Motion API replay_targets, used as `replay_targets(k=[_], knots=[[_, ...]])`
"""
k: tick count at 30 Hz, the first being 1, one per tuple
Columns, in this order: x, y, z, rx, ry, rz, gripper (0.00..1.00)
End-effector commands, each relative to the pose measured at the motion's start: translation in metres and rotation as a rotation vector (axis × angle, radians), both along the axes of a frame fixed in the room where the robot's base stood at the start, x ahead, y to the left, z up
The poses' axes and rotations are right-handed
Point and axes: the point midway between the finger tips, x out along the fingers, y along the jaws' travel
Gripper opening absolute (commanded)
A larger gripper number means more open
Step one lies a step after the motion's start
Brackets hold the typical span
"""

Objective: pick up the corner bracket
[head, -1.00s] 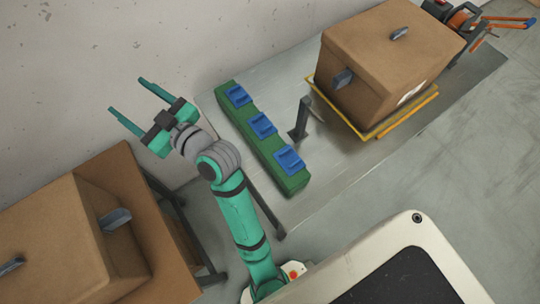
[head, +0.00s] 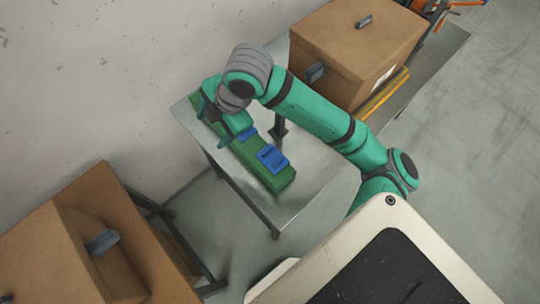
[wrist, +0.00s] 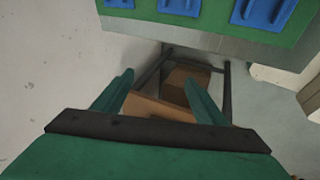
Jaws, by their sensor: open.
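Blue angled pieces that look like corner brackets sit in a row on a long green block. In the head view, one blue piece (head: 272,159) shows fully near the block's front end, and another (head: 247,133) is partly covered by my gripper. In the wrist view, three blue pieces show along the top edge, the nearest to the middle being one blue piece (wrist: 180,7). I cannot tell which one is meant. My gripper (head: 217,122) is open over the far-left part of the green block (head: 279,181). Its fingers (wrist: 158,84) are apart with nothing between them.
The block lies on a grey metal table (head: 300,200). A dark upright post (head: 279,128) stands beside it. Another carton (head: 50,245) stands at lower left. A wall is close behind.

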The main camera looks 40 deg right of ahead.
Motion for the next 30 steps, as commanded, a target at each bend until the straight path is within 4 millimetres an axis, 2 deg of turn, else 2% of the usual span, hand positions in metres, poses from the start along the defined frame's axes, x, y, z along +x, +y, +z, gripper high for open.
replay_targets(k=[1, 3, 6, 10, 15, 24, 30], knots=[[-0.016, -0.024, -0.005, -0.064, 0.057, 0.003, 0.66], [-0.039, -0.050, -0.010, -0.133, 0.136, 0.016, 0.66], [-0.069, -0.080, -0.014, -0.210, 0.233, 0.028, 0.66], [-0.095, -0.104, -0.015, -0.267, 0.319, 0.037, 0.66], [-0.108, -0.114, -0.023, -0.288, 0.362, 0.043, 0.66], [-0.107, -0.113, -0.064, -0.287, 0.360, 0.042, 0.66], [-0.107, -0.114, -0.076, -0.288, 0.360, 0.043, 0.66]])
